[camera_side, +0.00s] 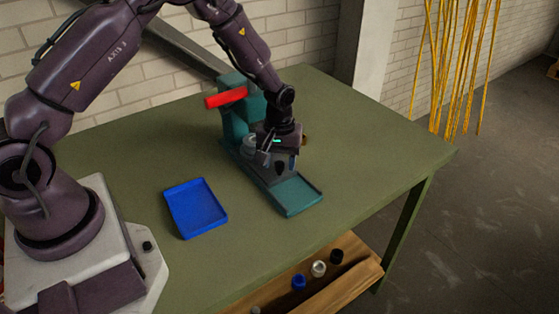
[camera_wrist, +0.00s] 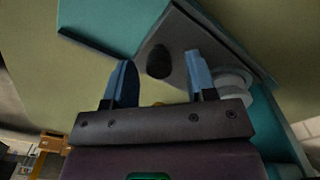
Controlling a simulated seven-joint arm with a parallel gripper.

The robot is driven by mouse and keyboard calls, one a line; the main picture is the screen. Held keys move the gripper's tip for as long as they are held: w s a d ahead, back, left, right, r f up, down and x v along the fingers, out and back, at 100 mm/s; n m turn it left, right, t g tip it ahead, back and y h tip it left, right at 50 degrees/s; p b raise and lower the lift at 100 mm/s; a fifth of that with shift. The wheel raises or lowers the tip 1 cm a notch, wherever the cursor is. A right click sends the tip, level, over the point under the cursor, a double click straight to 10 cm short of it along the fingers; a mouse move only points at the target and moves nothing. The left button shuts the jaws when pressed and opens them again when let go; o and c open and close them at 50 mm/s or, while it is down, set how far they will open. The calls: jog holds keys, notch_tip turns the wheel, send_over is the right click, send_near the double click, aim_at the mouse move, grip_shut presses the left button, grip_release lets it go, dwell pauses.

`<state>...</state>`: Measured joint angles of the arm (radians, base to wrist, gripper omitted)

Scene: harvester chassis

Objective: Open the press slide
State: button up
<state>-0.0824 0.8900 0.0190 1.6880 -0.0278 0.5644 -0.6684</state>
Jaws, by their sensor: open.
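The teal press (camera_side: 236,125) with a red lever (camera_side: 226,97) stands on the green table. Its low base ends in a shallow teal tray (camera_side: 293,196) toward the front, which also shows in the wrist view (camera_wrist: 115,22). My gripper (camera_side: 281,165) is low over the base, between the press column and the tray. In the wrist view my gripper (camera_wrist: 160,62) is open, with one finger on each side of a dark knob (camera_wrist: 158,61). The knob stands on a grey plate (camera_wrist: 180,32), apparently the slide. Contact with the knob cannot be told. A pale round part (camera_wrist: 232,82) sits beside the right finger.
A blue tray (camera_side: 196,208) lies empty on the table left of the press. A wooden shelf (camera_side: 350,262) below the table edge holds several small round items. The right part of the table is clear. Yellow rods (camera_side: 455,60) hang beyond it.

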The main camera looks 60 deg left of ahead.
jog(key=shift+f, duration=0.3)
grip_shut()
jog(key=d, duration=1.1)
jog(key=shift+d, duration=0.15)
grip_release()
